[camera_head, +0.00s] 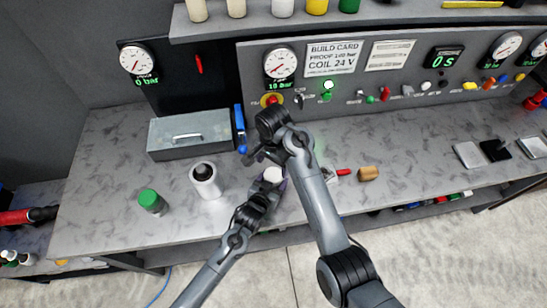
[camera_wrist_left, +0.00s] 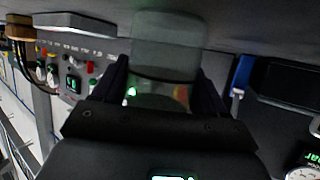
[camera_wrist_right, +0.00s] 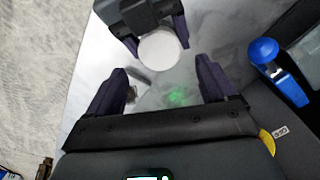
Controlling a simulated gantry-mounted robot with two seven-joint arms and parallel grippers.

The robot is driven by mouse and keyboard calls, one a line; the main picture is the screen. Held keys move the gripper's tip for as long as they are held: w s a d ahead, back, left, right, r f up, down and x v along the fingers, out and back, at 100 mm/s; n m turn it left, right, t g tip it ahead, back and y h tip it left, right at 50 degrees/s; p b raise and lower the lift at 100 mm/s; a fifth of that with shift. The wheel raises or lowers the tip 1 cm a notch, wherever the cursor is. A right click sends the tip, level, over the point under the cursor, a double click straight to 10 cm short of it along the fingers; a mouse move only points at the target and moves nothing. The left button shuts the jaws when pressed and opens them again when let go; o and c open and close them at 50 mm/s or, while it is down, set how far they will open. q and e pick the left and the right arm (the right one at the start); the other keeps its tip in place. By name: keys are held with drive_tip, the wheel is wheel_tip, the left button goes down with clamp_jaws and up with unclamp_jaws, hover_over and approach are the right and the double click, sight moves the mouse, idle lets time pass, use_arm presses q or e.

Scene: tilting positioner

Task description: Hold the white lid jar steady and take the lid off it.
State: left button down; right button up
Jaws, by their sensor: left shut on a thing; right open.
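The white lid jar (camera_head: 272,174) stands near the front middle of the bench, with its round white lid (camera_wrist_right: 160,48) facing up in the right wrist view. My left gripper (camera_head: 270,184) is shut around the jar from the front. In the left wrist view the blurred jar (camera_wrist_left: 165,60) sits between the two dark fingers. My right gripper (camera_wrist_right: 163,70) is open and empty, its fingers spread just short of the lid in the picture and not touching it. In the head view the right arm hides its own fingers in part.
A wooden block (camera_head: 368,173) lies right. The control panel (camera_head: 400,75) bounds the back.

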sight(272, 174)
drive_tip(key=shift+f, duration=2.9)
drive_tip(key=c, duration=1.1)
drive_tip(key=n, duration=0.4)
drive_tip(key=shift+n, duration=0.4)
drive_tip(key=n, duration=0.5)
drive_tip(key=shift+a, duration=0.1)
drive_tip(key=o, duration=1.2)
drive_tip(key=shift+c, duration=0.2)
